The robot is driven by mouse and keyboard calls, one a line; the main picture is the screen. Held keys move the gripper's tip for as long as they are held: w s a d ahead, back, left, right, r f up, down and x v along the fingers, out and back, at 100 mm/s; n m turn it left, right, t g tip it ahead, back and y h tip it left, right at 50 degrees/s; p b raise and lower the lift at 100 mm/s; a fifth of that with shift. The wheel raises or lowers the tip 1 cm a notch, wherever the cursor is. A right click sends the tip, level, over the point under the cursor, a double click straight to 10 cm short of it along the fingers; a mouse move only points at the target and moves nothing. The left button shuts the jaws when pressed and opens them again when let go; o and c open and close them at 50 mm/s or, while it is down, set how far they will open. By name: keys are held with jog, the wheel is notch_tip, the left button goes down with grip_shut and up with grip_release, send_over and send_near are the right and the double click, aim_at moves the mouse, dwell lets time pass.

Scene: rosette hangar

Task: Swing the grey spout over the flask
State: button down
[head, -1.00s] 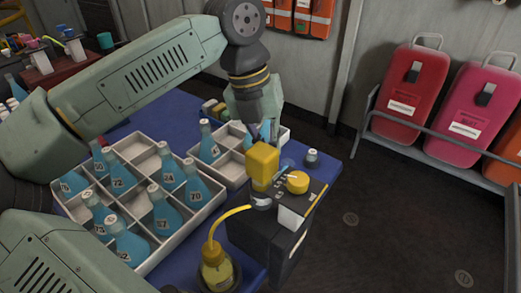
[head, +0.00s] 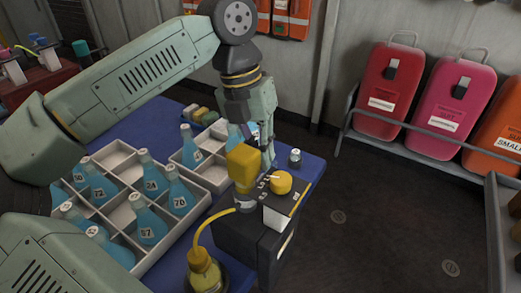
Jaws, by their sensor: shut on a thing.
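A black dispensing machine (head: 240,243) stands on the blue table, with a yellow block (head: 243,168) and a round yellow knob (head: 281,182) on top. A yellow tube runs from it to a yellow bottle (head: 204,272) in front. My gripper (head: 262,152) points down just behind the yellow block, at the machine's far side. Its fingers look closed, with the tips partly hidden by the block. What they hold is likely the grey spout, which I cannot make out clearly. A bit of blue shows beside the fingers; I cannot tell whether it is the flask.
A white divided crate (head: 160,253) with several numbered blue flasks stands left of the machine. A smaller crate (head: 213,178) is behind it. A small grey-capped item (head: 295,158) stands near the table's right edge. Red, pink and orange cases line a rack at right.

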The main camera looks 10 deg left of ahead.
jog(key=c, duration=1.8)
grip_release()
jog(key=shift+o, duration=0.2)
jog(key=shift+r, duration=0.1)
jog(key=v, duration=1.2)
